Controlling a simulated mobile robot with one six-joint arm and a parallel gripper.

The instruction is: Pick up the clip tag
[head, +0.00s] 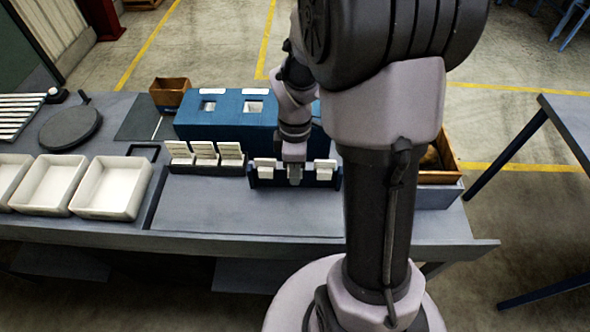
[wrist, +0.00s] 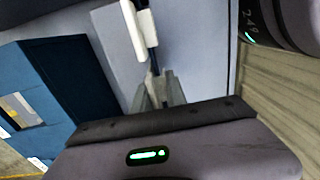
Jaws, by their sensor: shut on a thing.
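My gripper (head: 294,176) is low at the front of a small dark blue rack (head: 309,182), between white tags on its left (head: 265,168) and right (head: 325,170). In the wrist view the grey fingers (wrist: 160,90) are close together, shut on a clip tag that they mostly hide. White tag pieces (wrist: 134,32) show just past the fingertips. I cannot tell whether the held tag is clear of the rack.
A dark holder with several upright cream cards (head: 205,153) stands left of the rack. Behind is a blue box with square openings (head: 228,122). White trays (head: 112,188) and a black round plate (head: 70,127) are farther left. The grey tabletop (head: 250,215) in front is clear.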

